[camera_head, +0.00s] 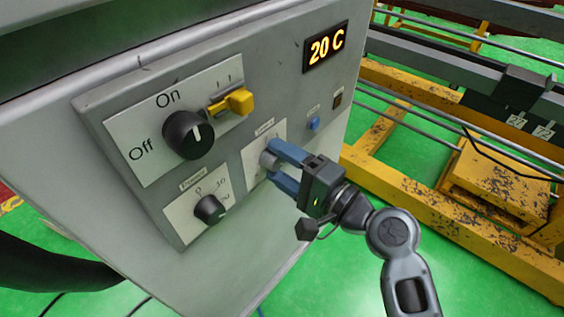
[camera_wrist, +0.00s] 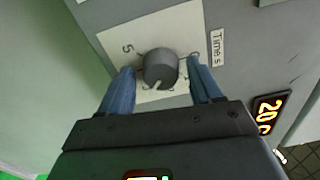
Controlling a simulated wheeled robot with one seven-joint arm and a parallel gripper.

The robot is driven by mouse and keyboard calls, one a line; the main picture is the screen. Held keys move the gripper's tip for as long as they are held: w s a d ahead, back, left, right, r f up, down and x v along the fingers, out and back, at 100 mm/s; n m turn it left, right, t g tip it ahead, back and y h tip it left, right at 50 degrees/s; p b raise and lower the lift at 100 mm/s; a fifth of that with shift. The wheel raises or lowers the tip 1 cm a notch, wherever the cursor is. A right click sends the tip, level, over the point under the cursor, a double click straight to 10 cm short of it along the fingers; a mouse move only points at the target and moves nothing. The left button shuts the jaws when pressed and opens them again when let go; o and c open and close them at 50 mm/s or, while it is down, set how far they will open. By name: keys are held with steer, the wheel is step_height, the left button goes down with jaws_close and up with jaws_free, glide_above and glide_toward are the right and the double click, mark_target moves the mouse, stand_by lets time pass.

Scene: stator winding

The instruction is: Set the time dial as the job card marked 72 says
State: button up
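The time dial (camera_wrist: 160,68) is a grey round knob on a white plate labelled "Time s" in the wrist view. Its white pointer mark points down and slightly left there. A "5" shows left of it; the figures at right are partly hidden by a finger. My gripper (camera_wrist: 162,88) has its blue fingers on either side of the dial, with a small gap at each side. In the head view my gripper (camera_head: 278,164) reaches the panel around the dial (camera_head: 268,160). Two small numbered tags (camera_head: 531,127) hang at the far right; I cannot read them surely.
The grey panel also carries a black On/Off knob (camera_head: 188,135), a yellow lever (camera_head: 233,102), a black power dial (camera_head: 209,209), a blue button (camera_head: 313,123) and a display (camera_head: 326,47) reading 20 C. A yellow frame (camera_head: 400,185) with rails stands to the right.

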steer(key=shift+b+v, duration=0.8)
steer(key=shift+v, duration=3.1)
